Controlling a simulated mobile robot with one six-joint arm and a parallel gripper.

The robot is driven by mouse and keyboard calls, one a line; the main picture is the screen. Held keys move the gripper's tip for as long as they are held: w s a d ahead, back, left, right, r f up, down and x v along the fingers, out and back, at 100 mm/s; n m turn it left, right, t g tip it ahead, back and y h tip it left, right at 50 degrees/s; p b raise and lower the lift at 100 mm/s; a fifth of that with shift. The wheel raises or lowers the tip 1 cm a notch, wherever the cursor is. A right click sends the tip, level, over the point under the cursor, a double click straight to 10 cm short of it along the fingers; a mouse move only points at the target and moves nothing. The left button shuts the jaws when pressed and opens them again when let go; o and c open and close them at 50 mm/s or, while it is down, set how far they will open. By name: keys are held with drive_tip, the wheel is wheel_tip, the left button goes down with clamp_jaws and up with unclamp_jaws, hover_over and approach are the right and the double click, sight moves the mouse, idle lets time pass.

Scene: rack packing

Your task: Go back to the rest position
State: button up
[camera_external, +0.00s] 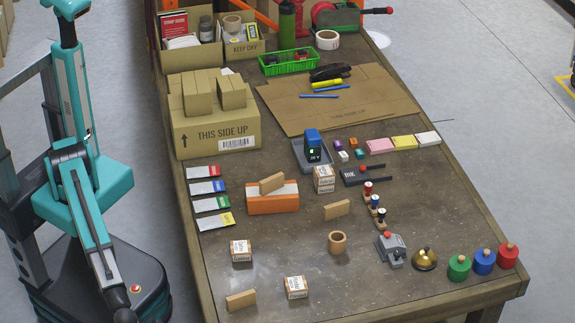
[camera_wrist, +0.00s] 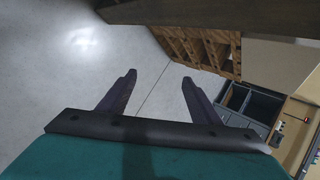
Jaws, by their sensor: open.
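My gripper (camera_wrist: 158,76) shows in the wrist view with its two dark fingers spread apart and nothing between them. Pale grey floor lies behind the fingers. In the external view my teal arm is folded at the far left, beside the table's left edge and clear of it. I cannot make out the fingers in that view.
The long work table (camera_external: 290,262) holds an orange-and-white block (camera_external: 272,204), wooden blocks (camera_external: 337,210), small boxes (camera_external: 296,287), stamps, a brass bell (camera_external: 425,259) and coloured weights (camera_external: 484,262). A cardboard box (camera_external: 214,132) stands near its left edge. Open floor (camera_external: 480,70) lies to the right.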

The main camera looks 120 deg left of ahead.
drive_tip(key=s+a+f+n+g+y+p, duration=0.1)
drive_tip(key=s+a+f+n+g+p, duration=0.15)
drive_tip(key=s+a+f, duration=0.4)
drive_tip(key=s+a+f+n+g+y+p, duration=0.15)
drive_tip(key=s+a+n, duration=0.25)
drive_tip(key=a, duration=0.5)
drive_tip(key=s+a+f+n+g+p, duration=0.1)
drive_tip(key=s+a+f+n+g, duration=0.2)
drive_tip(key=s+a+f, duration=0.4)
drive_tip(key=s+a+n+g+p, duration=0.3)
drive_tip(key=s+a+n+g, duration=0.15)
drive_tip(key=s+a, duration=0.6)
drive_tip(key=s+r+n+g+h+p, duration=0.25)
drive_tip(key=s+n, duration=0.35)
drive_tip(key=s, duration=0.9)
wheel_tip(320, 180, up, 16)
drive_tip(key=p, duration=1.7)
drive_tip(key=shift+w+a, duration=0.15)
drive_tip(key=shift+w, duration=0.1)
drive_tip(key=f+b, duration=0.4)
drive_tip(key=b, duration=0.1)
drive_tip(key=shift+s+f, duration=0.25)
drive_tip(key=shift+f, duration=0.15)
